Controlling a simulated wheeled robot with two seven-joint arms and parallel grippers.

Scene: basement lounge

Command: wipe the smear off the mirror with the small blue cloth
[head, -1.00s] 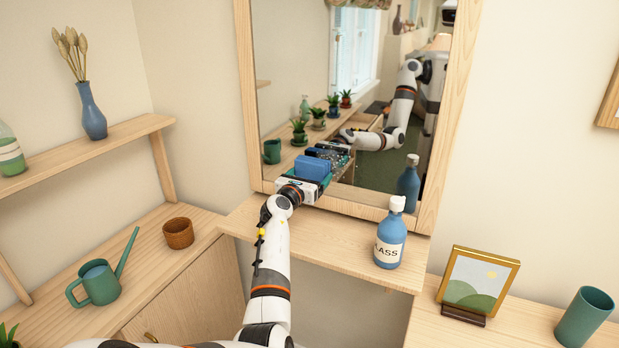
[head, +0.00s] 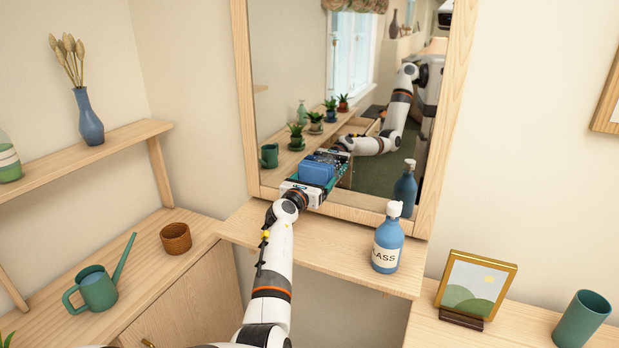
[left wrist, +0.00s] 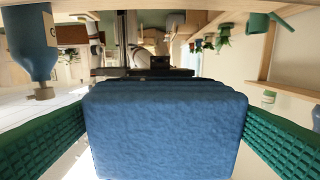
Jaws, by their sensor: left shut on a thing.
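The mirror (head: 290,50) stands upright in a pale wooden frame behind a small ledge. My left gripper (head: 319,179) is at the mirror's lower part, shut on the small blue cloth (head: 316,171). The cloth is up against the glass or very nearly so, and I cannot tell full contact. In the left wrist view the cloth (left wrist: 165,130) fills the space between the green finger pads. Pale specks of the smear (head: 343,159) show just right of the cloth, and the gripper and cloth may hide more. My right gripper is not in view.
A picture frame (head: 476,288) and green cup (head: 582,318) are farther right. A watering can (head: 98,289) and brown pot (head: 175,238) are left. Plants show as reflections.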

